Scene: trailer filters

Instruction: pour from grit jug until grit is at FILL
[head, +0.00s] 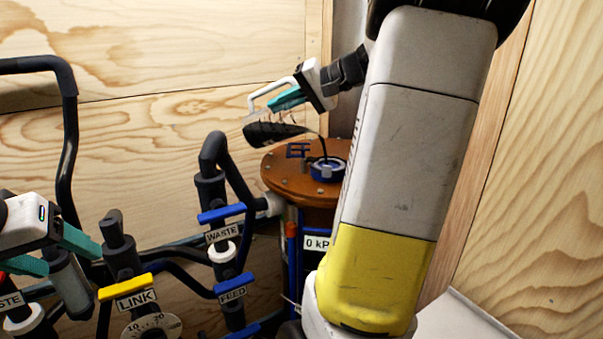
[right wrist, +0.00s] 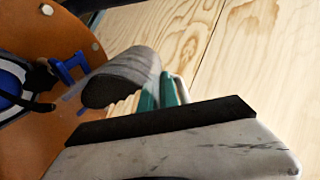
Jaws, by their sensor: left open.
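The grit jug (head: 275,131) is clear with dark grit in it and is held tilted above the brown-orange filter lid (head: 285,178). A thin dark stream runs from it down toward the blue-rimmed port (head: 327,170). My right gripper (head: 287,99) has teal fingers closed at the jug's white handle. The right wrist view shows the jug (right wrist: 120,78), its dark grit and the fingers (right wrist: 163,92) by the handle. My left gripper (head: 72,260) is open and empty at the far left. The FILL mark and the grit level inside the filter cannot be seen.
Black pipes with a yellow LINK handle (head: 127,287), a blue WASTE handle (head: 222,213) and a blue FEED handle (head: 233,285) stand left of the filter. A 0 kPa display (head: 317,243) is on its front. Plywood walls (head: 170,60) close the back and right.

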